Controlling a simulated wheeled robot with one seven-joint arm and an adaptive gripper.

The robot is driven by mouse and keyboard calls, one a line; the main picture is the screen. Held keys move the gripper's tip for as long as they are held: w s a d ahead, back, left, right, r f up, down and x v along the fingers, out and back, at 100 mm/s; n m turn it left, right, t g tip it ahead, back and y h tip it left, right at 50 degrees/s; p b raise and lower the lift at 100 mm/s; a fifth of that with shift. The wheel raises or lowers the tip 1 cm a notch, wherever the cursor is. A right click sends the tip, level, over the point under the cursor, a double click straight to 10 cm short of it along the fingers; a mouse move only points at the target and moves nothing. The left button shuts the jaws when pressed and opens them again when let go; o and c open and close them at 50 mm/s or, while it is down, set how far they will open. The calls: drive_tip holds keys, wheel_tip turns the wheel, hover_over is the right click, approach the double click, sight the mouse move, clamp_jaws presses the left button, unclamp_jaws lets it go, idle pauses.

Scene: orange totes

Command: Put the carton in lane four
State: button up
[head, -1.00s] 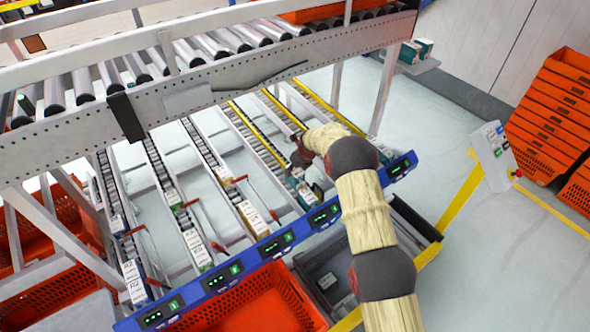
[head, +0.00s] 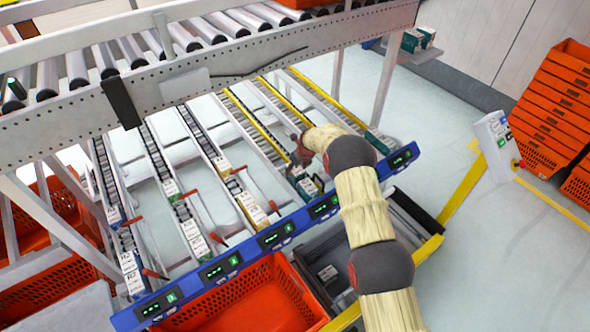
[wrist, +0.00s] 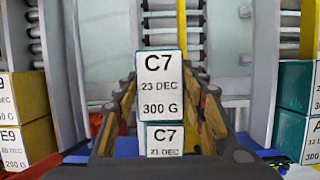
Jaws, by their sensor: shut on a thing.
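My gripper (head: 303,150) is over the fourth lane from the left. In the wrist view its fingers (wrist: 161,105) are shut on a carton (wrist: 161,88) with a white label reading C7, 23 DEC, 300 G. The carton looks upright. A second C7 carton (wrist: 164,140), dated 21 DEC, shows below it in the picture, in the same lane. Teal cartons (head: 306,187) sit at the low end of this lane (head: 235,103) in the head view. My gripper mostly hides the held carton there. I cannot tell whether it touches the lane.
Yellow E9 cartons (wrist: 25,110) stand in the lane to the left, teal cartons (wrist: 298,100) in the lane to the right. A blue rail with displays (head: 275,238) crosses the lane ends. An orange tote (head: 285,300) and a dark bin (head: 345,245) lie below.

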drive_tip(key=o, duration=1.4)
drive_tip(key=v, duration=1.2)
